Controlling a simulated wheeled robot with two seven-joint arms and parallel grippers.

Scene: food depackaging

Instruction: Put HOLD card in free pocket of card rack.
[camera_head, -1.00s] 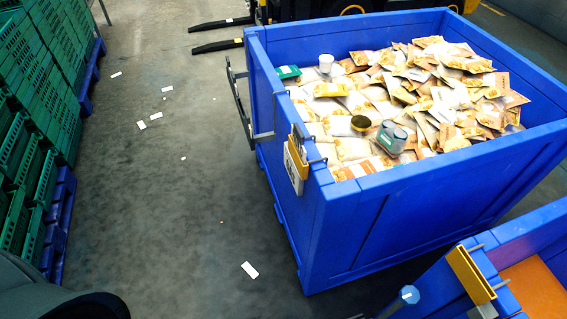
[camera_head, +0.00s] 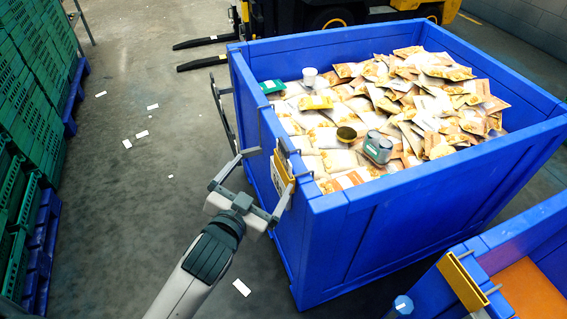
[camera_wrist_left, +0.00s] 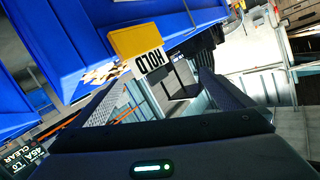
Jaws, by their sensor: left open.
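The HOLD card (camera_wrist_left: 149,62) has a white face with black HOLD lettering, upside down in the left wrist view, below a yellow part (camera_wrist_left: 135,41). In the head view the yellow piece (camera_head: 281,173) hangs on the outside of the blue bin's near-left wall. My left gripper (camera_head: 272,170) is open, with its fingers pointing at that wall on either side of the card; I cannot tell whether they touch it. A dark frame (camera_head: 222,112), possibly the card rack, hangs farther along the same wall. Its pockets cannot be made out. My right gripper is out of view.
The blue bin (camera_head: 430,190) holds many pouches, with several tins and tubs on top. A second blue bin (camera_head: 530,235) with a yellow holder (camera_head: 462,282) stands at lower right. Green crates (camera_head: 35,95) line the left. The floor between has scattered white slips.

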